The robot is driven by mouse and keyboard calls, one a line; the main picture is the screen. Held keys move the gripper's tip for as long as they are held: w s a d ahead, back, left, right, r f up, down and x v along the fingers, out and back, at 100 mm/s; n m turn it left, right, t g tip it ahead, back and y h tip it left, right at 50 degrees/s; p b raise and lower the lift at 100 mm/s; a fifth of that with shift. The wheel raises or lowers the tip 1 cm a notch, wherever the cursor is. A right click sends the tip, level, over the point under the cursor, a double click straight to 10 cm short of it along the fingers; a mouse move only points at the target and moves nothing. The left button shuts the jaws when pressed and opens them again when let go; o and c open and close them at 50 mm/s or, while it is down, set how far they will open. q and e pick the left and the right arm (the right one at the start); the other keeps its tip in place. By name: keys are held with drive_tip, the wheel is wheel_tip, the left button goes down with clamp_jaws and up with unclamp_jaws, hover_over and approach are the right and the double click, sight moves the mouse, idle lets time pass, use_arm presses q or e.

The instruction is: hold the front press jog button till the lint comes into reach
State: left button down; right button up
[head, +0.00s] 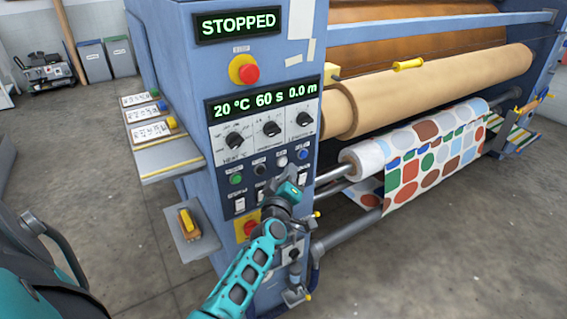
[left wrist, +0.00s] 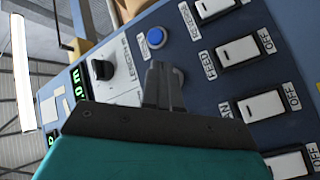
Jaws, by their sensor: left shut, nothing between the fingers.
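The press's control panel (head: 262,140) is on the front end of the blue cabinet. It has a row of round buttons: green (head: 236,180), black (head: 260,170), white (head: 281,161) and blue (head: 303,155). Their labels are too small to read surely. My left gripper (head: 288,193) is just below this row. In the left wrist view its shut, empty fingers (left wrist: 163,88) point at the panel beside the blue button (left wrist: 156,38), covering the spot next to it. I cannot tell whether they touch a button. I see no lint on the rollers.
The display (head: 238,23) reads STOPPED. A red stop button (head: 248,73) is above the dials; another red-on-yellow one (head: 248,227) is low, beside my arm. White rocker switches (left wrist: 237,50) lie near the fingers. Printed cloth (head: 430,160) hangs from the front roller.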

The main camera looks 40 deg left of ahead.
use_arm(q)
drive_tip(key=shift+a, duration=0.1)
drive_tip(key=shift+w+a, duration=0.2)
drive_tip(key=shift+a, duration=0.1)
drive_tip(key=shift+w+a, duration=0.1)
drive_tip(key=shift+a, duration=0.25)
idle(2.0)
idle(2.3)
drive_tip(key=shift+s+d, duration=0.3)
drive_tip(key=shift+d, duration=0.45)
